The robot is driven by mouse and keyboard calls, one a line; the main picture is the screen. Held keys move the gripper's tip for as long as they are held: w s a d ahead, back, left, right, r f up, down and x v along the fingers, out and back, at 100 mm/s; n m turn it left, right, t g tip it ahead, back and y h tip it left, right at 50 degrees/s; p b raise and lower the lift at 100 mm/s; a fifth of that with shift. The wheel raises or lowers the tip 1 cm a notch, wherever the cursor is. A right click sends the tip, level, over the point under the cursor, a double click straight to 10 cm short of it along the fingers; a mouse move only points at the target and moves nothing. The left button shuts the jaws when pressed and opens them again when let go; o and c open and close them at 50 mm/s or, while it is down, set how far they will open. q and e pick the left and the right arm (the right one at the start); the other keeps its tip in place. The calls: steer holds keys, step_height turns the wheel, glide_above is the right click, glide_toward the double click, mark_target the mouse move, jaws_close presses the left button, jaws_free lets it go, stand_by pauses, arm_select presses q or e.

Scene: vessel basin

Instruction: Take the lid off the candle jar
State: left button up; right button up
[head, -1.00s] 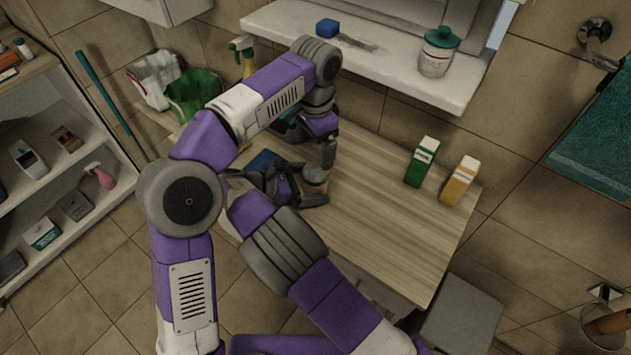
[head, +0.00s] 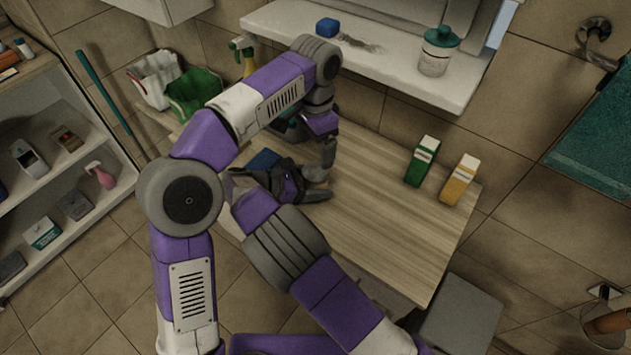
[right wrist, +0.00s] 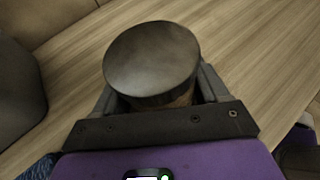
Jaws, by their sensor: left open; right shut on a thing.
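The candle jar (right wrist: 182,99) stands in the right wrist view with its round dark grey lid (right wrist: 150,60) on top. Only a sliver of its brownish body shows below the lid. My right gripper (right wrist: 160,102) is shut on the jar, one finger on each side below the lid. In the head view my right gripper (head: 322,186) is low over the wooden table, and the jar is hidden there by the grippers. My left gripper (head: 328,160) is just above it, pointing down, open and apparently empty; its fingers partly overlap in this view.
The wooden table (head: 390,235) is clear to the right. A green carton (head: 421,163) and a yellow carton (head: 460,180) stand at its right back. A white shelf (head: 380,65) above holds a teal-lidded jar (head: 436,55) and a blue block (head: 327,27). A dark blue item (head: 263,160) lies behind my right wrist.

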mark_target(315, 171)
arm_select(q)
steer(key=shift+c, duration=0.6)
arm_select(e)
steer(key=shift+c, duration=1.1)
arm_select(q)
steer(key=m, duration=0.7)
steer(key=shift+d+f, duration=0.1)
steer(key=shift+d, duration=0.05)
arm_select(e)
jaws_close()
arm_select(q)
steer(key=m, duration=0.3)
steer(key=shift+m, duration=0.4)
steer(key=m, duration=0.4)
steer(key=shift+s, duration=0.1)
steer(key=m, duration=0.3)
steer(key=shift+m, duration=0.4)
steer(key=m, duration=0.3)
steer(key=shift+m, duration=0.4)
steer(key=m, duration=0.3)
steer(key=shift+m, duration=0.4)
steer(key=m, duration=0.4)
steer(key=shift+m, duration=0.4)
steer(key=shift+f+m, duration=0.25)
steer(key=shift+m, duration=0.05)
step_height(315, 171, down, 7)
steer(key=shift+f, duration=0.2)
steer(key=shift+c, duration=0.5)
